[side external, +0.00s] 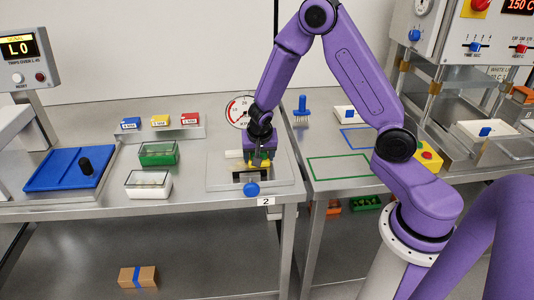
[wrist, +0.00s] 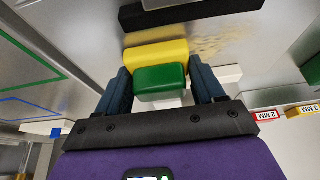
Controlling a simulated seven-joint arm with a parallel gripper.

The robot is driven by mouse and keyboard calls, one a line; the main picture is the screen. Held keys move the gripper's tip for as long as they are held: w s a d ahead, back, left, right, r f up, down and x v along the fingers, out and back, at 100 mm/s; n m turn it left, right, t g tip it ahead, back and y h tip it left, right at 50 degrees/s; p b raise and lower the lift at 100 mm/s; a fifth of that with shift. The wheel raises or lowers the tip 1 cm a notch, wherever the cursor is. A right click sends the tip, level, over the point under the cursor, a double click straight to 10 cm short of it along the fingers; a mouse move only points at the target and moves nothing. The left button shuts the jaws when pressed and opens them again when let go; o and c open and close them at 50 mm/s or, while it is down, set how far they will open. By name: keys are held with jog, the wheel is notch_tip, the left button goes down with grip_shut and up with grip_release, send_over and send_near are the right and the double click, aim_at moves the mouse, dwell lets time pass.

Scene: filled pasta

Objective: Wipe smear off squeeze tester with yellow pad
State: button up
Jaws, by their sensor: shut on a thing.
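My gripper (side external: 258,160) is shut on a yellow pad (wrist: 150,54) by its green block-shaped grip (wrist: 160,82); the fingers (wrist: 162,88) lie on either side of the green part. In the side external view the pad (side external: 259,164) is low over the squeeze tester's metal plate (side external: 220,180), behind its black bar. In the wrist view a tan, streaky smear (wrist: 208,46) lies on the plate just right of the pad, between the black bar (wrist: 190,13) and the gripper. Whether the pad touches the plate is unclear. The tester's dial gauge (side external: 238,111) is partly hidden by my arm.
A blue knob (side external: 251,189) sticks out at the tester's front. A green box (side external: 158,153) and a clear-lidded box (side external: 148,184) stand to its left. Colored blocks (side external: 160,121) sit on a back rack. A blue board (side external: 65,169) lies far left.

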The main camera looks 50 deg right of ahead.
aim_at(273, 163)
jog(key=shift+w+a, duration=3.85)
jog(key=shift+s+d, duration=5.35)
jog(key=shift+s+a, duration=0.15)
jog(key=shift+s, duration=0.1)
jog(key=shift+w+a, duration=5.4)
jog(key=shift+w, duration=0.1)
jog(key=shift+s+d, duration=5.35)
jog(key=shift+d, duration=0.05)
notch_tip(273, 163, up, 8)
jog(key=shift+s, duration=0.1)
